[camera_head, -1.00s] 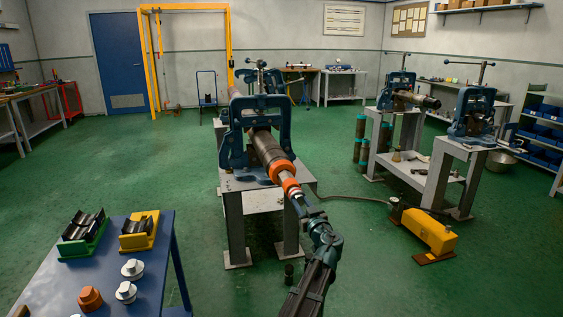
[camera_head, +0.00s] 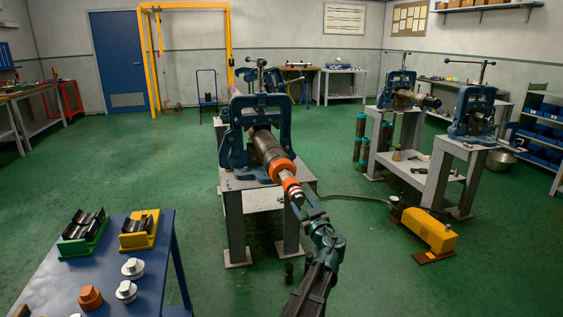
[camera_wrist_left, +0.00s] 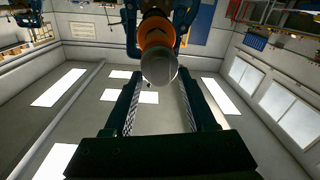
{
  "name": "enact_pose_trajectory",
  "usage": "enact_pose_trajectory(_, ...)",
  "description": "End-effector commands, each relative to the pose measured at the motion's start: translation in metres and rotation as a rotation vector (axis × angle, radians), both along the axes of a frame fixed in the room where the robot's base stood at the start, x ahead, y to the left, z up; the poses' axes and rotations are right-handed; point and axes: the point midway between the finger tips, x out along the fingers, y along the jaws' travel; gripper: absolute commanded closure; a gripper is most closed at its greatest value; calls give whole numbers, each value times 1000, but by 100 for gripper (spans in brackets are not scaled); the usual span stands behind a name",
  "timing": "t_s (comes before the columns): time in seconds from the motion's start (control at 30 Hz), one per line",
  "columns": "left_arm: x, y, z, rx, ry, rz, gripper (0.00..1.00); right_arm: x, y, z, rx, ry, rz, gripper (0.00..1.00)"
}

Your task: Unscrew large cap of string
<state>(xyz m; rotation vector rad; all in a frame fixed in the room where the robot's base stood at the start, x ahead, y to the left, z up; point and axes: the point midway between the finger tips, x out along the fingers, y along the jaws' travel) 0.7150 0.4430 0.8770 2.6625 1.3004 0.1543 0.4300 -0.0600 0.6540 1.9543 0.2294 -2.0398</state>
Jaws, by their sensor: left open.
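The string is a dark pipe (camera_head: 267,146) clamped in a blue vise (camera_head: 235,140) on a grey stand, its near end pointing down toward me. Orange rings (camera_head: 278,168) and a narrower pale section sit toward that end. In the left wrist view an orange ring (camera_wrist_left: 156,36) stands behind a rounded grey end piece (camera_wrist_left: 159,68); I cannot tell which part is the large cap. My left gripper (camera_head: 299,200) is open at the string's near end. In the wrist view its two fingers (camera_wrist_left: 160,83) lie either side of the end piece, with gaps visible. My right gripper is out of view.
A blue table (camera_head: 60,270) at front left holds green and yellow cradles (camera_head: 140,232), white caps (camera_head: 132,268) and an orange cap (camera_head: 89,298). A yellow pedal unit (camera_head: 430,232) with a hose lies on the floor at right. More vises (camera_head: 472,113) stand behind it.

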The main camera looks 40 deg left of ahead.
Motion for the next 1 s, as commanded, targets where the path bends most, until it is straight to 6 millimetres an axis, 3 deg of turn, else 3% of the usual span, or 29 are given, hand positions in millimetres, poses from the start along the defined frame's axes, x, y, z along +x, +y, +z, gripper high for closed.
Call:
enact_pose_trajectory(0.43, -6, -7, -1, 36, 42, -1, 43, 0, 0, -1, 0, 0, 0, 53)
enact_pose_trajectory(1.0, -6, -6, -2, 569, 667, -1, 43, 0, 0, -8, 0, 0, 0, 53)
